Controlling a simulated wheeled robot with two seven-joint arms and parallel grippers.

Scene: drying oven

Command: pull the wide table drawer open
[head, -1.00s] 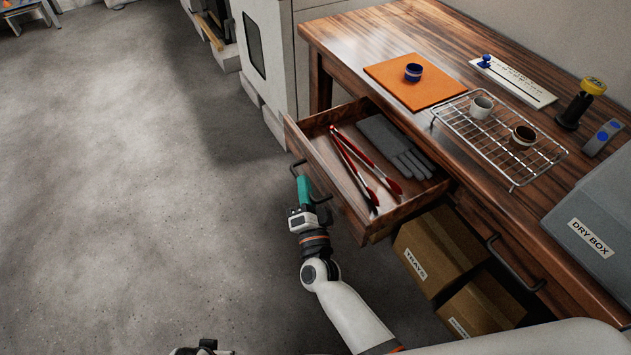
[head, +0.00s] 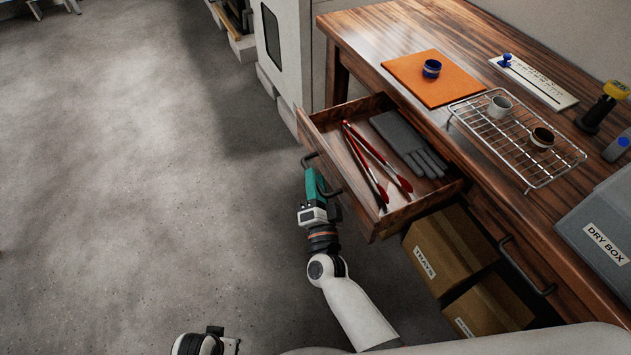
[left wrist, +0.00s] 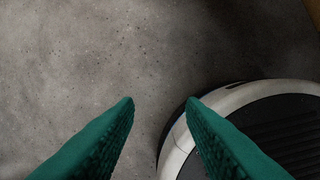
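The wide wooden drawer (head: 313,135) stands pulled out from the left part of the table front in the head view. Red-handled tongs (head: 364,158) and a grey glove (head: 402,137) lie inside it. Its dark bar handle (head: 308,159) is on the drawer front, with its middle covered by my right gripper (head: 316,185). The right gripper's teal fingers look closed around the bar, seen from above. My left gripper (left wrist: 160,101) is open and empty over the floor in the left wrist view.
The wooden table (head: 365,35) carries an orange mat (head: 410,75), a wire rack (head: 495,145) with cups, and a grey dry box (head: 590,205). Cardboard boxes (head: 440,250) stand beneath. A second handle (head: 525,268) is at right. The floor left of the drawer is clear.

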